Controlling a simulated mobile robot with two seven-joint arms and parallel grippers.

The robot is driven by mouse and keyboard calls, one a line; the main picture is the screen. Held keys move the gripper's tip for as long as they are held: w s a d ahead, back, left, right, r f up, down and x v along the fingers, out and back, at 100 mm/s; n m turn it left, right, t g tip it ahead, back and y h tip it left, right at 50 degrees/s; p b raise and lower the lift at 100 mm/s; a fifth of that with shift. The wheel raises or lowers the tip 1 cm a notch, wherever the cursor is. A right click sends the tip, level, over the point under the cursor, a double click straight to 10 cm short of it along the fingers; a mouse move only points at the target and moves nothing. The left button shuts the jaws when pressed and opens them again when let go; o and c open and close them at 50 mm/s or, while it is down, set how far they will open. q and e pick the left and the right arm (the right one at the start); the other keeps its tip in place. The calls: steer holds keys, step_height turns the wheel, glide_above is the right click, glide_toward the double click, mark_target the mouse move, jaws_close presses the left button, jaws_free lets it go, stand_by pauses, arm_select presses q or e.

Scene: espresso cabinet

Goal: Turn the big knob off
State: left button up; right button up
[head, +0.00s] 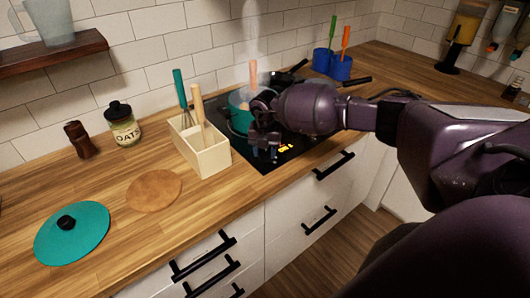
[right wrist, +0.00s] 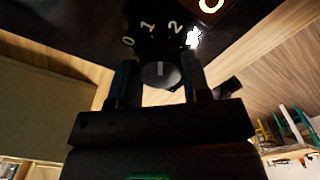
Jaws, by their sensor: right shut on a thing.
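The big knob (right wrist: 158,73) is a dark round knob with a pale pointer line. It sits at the front of the black cooktop (head: 295,150), below the printed marks 0, 1, 2 and a lit white mark (right wrist: 193,38). My right gripper (head: 265,148) reaches the cooktop's front edge. In the right wrist view its two fingers stand on either side of the knob, shut on it. The gripper hides the knob in the head view. My left gripper is not in view.
A steaming teal pot (head: 238,112) stands on the cooktop behind my gripper. A cream utensil box (head: 212,158) stands just left. A teal lid (head: 72,233), round wooden board (head: 154,190) and oats jar (head: 123,130) are further left. Blue cups (head: 340,68) stand behind.

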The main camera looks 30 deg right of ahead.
steer(key=n+b, duration=0.2)
steer(key=n, duration=0.4)
steer(key=n+b, duration=0.1)
steer(key=n, duration=0.4)
steer(key=shift+b, duration=0.3)
steer(key=shift+n, duration=0.5)
steer(key=shift+w, duration=0.1)
steer(key=o, duration=0.9)
